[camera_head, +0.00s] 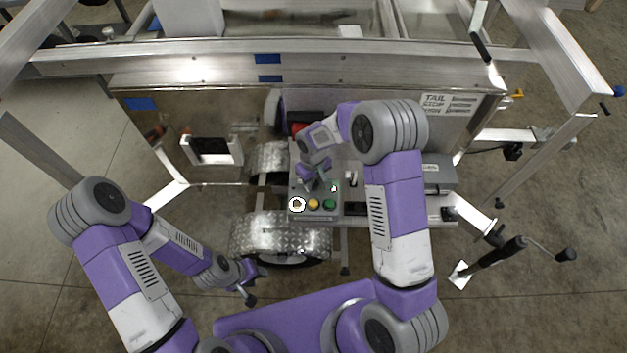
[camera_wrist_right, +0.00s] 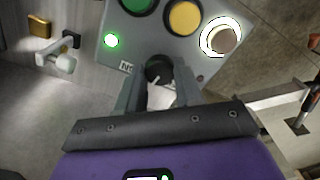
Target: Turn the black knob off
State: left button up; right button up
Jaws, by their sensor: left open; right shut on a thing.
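The black knob (camera_wrist_right: 158,70) is on a grey control panel (camera_wrist_right: 205,72), between the fingers of my right gripper (camera_wrist_right: 160,90) in the right wrist view. The right gripper is shut on the knob. A white pointer mark shows on the knob's face. In the head view my right gripper (camera_head: 318,184) reaches down over the panel (camera_head: 297,188), and the knob is hidden there by the gripper. My left gripper (camera_head: 250,284) is open and empty, low and left of the panel, near a metal fender.
The panel carries a green button (camera_wrist_right: 137,4), a yellow button (camera_wrist_right: 184,17) and a lit white button (camera_wrist_right: 222,38). A small green light (camera_wrist_right: 111,40) glows beside them. A toggle switch (camera_wrist_right: 58,62) sits left of the panel. A diamond-plate fender (camera_head: 290,235) lies below the panel.

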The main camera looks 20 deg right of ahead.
aim_at(313, 183)
jog(key=n, duration=0.5)
jog(key=shift+n, duration=0.3)
jog(key=n, duration=0.5)
jog(key=shift+p, duration=0.4)
jog(key=o, duration=1)
jog(key=shift+o, duration=0.2)
jog(key=shift+r, duration=0.1)
notch_tip(313, 183, up, 7)
jog(key=shift+r+p, duration=0.2)
jog(key=shift+p, duration=0.5)
